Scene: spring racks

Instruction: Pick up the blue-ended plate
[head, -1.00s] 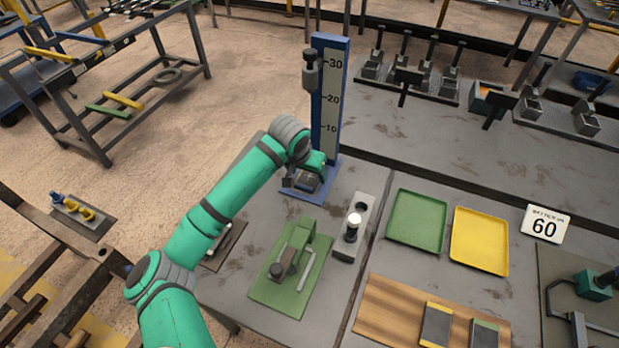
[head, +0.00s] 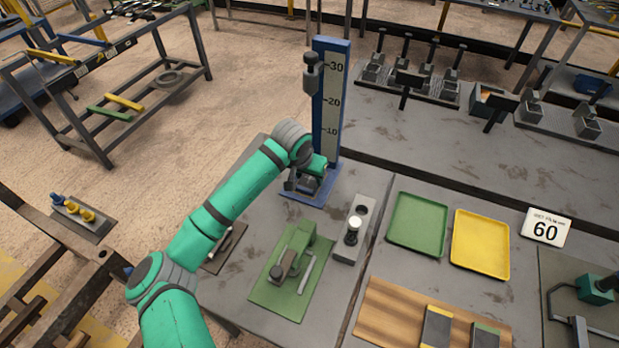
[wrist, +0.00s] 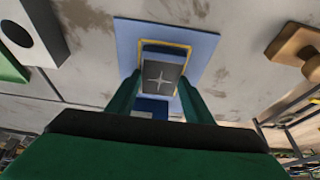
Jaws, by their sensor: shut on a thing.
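The blue-ended plate (wrist: 163,73) lies between my gripper's fingers in the wrist view. It is grey on top with a pale cross mark, and blue shows at its ends. My gripper (wrist: 159,88) is shut on it, with one green finger along each side. The plate is over the light blue base (wrist: 203,47) of the gauge stand, within or over a yellow outline. I cannot tell whether it touches the base. In the head view my gripper (head: 305,183) is low at the foot of the stand, and my wrist hides much of the plate.
The blue upright with its number scale (head: 329,105) rises right behind my gripper, with a dark weight (head: 311,75) above. A grey block with a knob (head: 353,230) and a green fixture (head: 292,270) stand nearby. Green (head: 417,224) and yellow (head: 480,243) trays lie to the right.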

